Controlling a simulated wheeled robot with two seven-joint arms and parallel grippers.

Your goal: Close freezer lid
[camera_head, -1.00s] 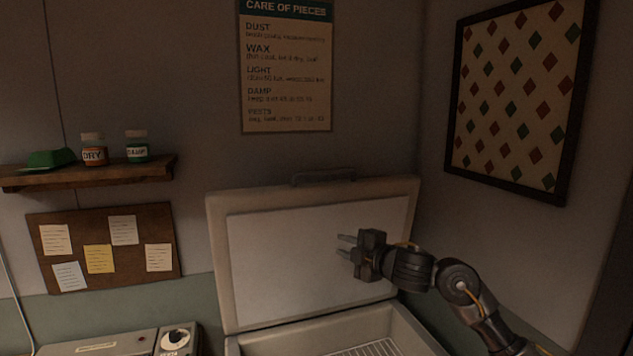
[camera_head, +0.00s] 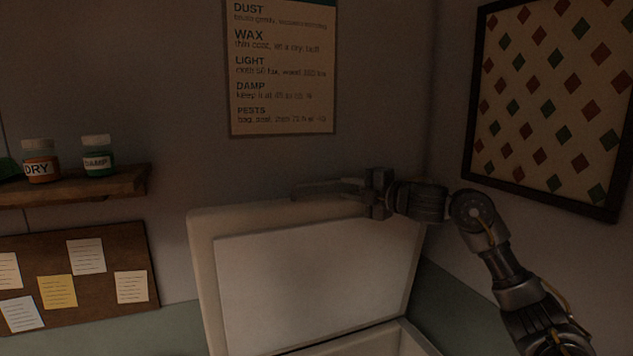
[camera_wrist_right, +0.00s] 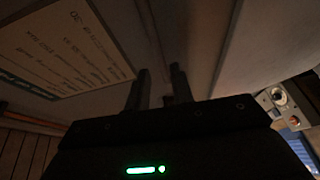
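The freezer lid (camera_head: 310,285) stands raised, nearly upright, with its pale inner panel facing me. My right gripper (camera_head: 345,187) is at the lid's top edge, by the right part of the handle, fingers pointing left. In the right wrist view its two fingers (camera_wrist_right: 160,82) are apart with a gap between them. I cannot tell whether they touch the handle. My left gripper is in neither view.
A care poster (camera_head: 282,75) hangs on the wall behind the lid. A framed diamond-pattern board (camera_head: 550,100) is on the right wall. At left are a shelf (camera_head: 90,186) with jars and a note board (camera_head: 100,245). The space in front of the lid looks clear.

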